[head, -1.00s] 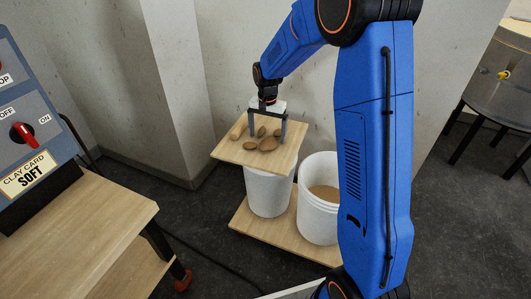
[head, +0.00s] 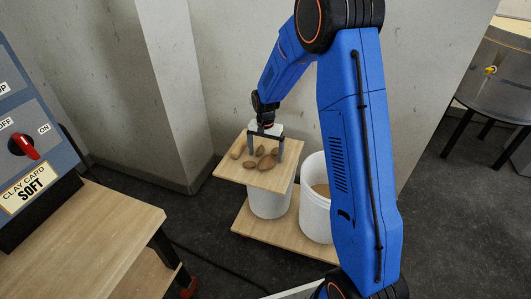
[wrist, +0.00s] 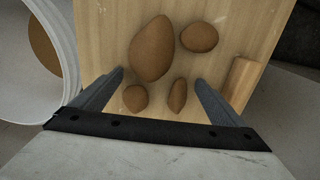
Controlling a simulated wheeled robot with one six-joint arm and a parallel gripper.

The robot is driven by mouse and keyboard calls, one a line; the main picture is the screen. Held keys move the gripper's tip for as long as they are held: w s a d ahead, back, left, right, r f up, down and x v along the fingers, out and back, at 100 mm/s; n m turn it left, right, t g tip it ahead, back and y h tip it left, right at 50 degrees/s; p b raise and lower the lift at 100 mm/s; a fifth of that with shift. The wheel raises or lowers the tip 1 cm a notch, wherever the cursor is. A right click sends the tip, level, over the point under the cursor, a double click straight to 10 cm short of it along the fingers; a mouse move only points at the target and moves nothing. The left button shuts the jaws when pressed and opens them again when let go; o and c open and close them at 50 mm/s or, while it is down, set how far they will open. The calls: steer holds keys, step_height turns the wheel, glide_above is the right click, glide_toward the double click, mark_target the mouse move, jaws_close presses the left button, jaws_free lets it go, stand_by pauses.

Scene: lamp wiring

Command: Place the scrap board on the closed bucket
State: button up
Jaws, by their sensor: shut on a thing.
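The scrap board (head: 240,170) is a flat pale wooden board bearing several brown lumps (head: 264,163). My gripper (head: 266,152) is above it with fingers pointing down, shut on the board; the exact contact is hard to see. In the wrist view, the fingers stand apart over the board (wrist: 105,25), with lumps between and ahead of them and a small wooden block (wrist: 239,82) at right. The white bucket (head: 268,205) stands directly below the board. The board hides its top, so I cannot tell whether they touch.
An open white bucket (head: 314,212) with brown material inside stands just right, also in the wrist view (wrist: 62,75). Both buckets stand on a low wooden platform (head: 270,230). A wall is close behind. A wooden bench (head: 80,240) and control panel (head: 30,130) are at left.

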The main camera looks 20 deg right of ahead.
steer(key=shift+f, duration=0.15)
steer(key=o, duration=1.2)
